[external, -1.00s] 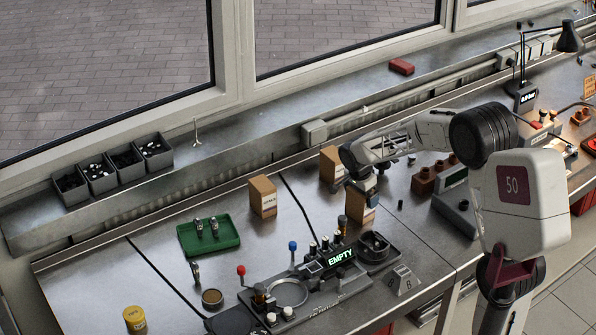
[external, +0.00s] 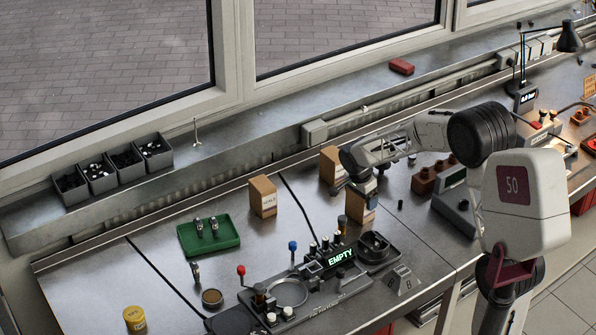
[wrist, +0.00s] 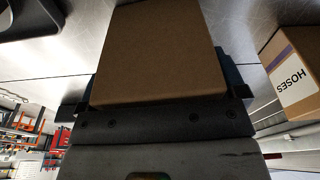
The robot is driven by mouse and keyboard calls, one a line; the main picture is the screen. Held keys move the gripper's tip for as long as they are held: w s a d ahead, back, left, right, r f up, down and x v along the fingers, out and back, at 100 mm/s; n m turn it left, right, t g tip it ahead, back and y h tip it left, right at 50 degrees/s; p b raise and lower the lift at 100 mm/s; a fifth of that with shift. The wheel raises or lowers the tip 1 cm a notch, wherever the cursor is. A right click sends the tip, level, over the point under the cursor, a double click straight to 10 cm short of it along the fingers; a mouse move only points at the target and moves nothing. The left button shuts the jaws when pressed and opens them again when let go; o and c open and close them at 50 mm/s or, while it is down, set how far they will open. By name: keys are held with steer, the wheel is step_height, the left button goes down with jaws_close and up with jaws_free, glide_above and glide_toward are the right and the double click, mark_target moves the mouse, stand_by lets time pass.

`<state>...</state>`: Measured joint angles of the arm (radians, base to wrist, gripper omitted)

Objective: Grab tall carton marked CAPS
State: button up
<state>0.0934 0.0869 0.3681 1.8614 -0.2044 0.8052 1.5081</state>
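Three brown cartons stand on the bench in the external view. My gripper (external: 363,194) points down over the front right carton (external: 360,212). In the wrist view a plain brown carton (wrist: 160,55) fills the space between my fingers (wrist: 160,95), with a dark finger close at each side. Whether the fingers press on it is unclear. No CAPS marking is readable; the label on this carton is hidden or too small. A left carton (external: 263,197) has a white label too small to read. Another carton (external: 331,165) stands behind my wrist.
A carton labelled HOSES (wrist: 294,70) is beside the gripper in the wrist view. A fixture with an EMPTY display (external: 315,283) lies in front of the gripper. A green tray (external: 208,251) is at left. A brown block (external: 424,182) and grey device (external: 457,205) are at right.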

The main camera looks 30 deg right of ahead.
steer(key=shift+r, duration=0.15)
step_height(320, 180, up, 10)
steer(key=shift+f, duration=0.1)
stand_by(0.7)
stand_by(0.5)
